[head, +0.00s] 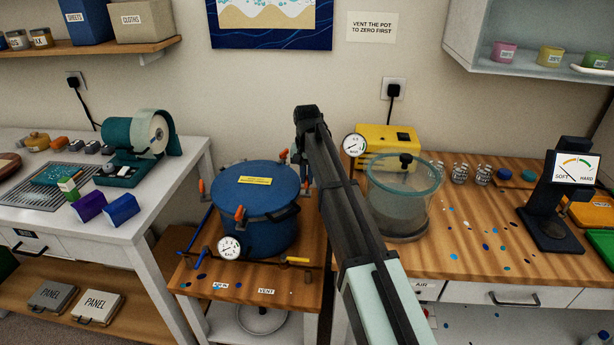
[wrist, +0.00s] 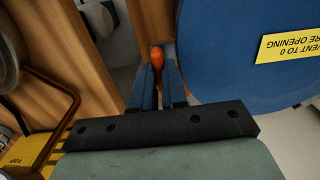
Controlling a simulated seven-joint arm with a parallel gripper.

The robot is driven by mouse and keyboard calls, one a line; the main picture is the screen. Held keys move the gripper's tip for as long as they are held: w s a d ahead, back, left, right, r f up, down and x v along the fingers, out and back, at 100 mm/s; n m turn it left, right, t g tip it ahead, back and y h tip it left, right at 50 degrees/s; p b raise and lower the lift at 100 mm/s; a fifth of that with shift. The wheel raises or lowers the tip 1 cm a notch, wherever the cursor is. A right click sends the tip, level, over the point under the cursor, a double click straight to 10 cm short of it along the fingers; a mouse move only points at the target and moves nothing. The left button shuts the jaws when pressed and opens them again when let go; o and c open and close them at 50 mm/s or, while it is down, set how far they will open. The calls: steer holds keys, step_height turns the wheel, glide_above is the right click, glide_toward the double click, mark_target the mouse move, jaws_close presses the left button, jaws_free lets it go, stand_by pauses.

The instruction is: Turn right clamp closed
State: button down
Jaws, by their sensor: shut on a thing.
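The blue pressure pot (head: 255,205) stands on the small wooden table with its lid on, and the lid also fills the right of the wrist view (wrist: 225,55). The right clamp (wrist: 157,62) has an orange handle, seen between my fingers beside the lid's edge. My gripper (wrist: 159,85) is shut on this handle. In the head view my gripper (head: 300,172) reaches down at the pot's right side and my arm hides much of that side. Other orange-handled clamps show at the left (head: 201,187), front (head: 239,213) and back (head: 272,168) of the rim.
A pressure gauge (head: 229,247) and a yellow-handled valve (head: 298,260) sit at the pot's front. A clear chamber (head: 402,205) with a gauge stands close to my arm's right. A yellow pump (head: 385,143) is behind it. The white bench (head: 150,222) is at the left.

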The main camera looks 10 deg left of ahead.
steer(key=shift+n, duration=0.4)
steer(key=n, duration=0.3)
steer(key=shift+n, duration=0.4)
steer(key=n, duration=0.9)
steer(key=shift+n, duration=2.2)
steer(key=c, duration=1.2)
jaws_free()
steer(key=shift+o, duration=0.2)
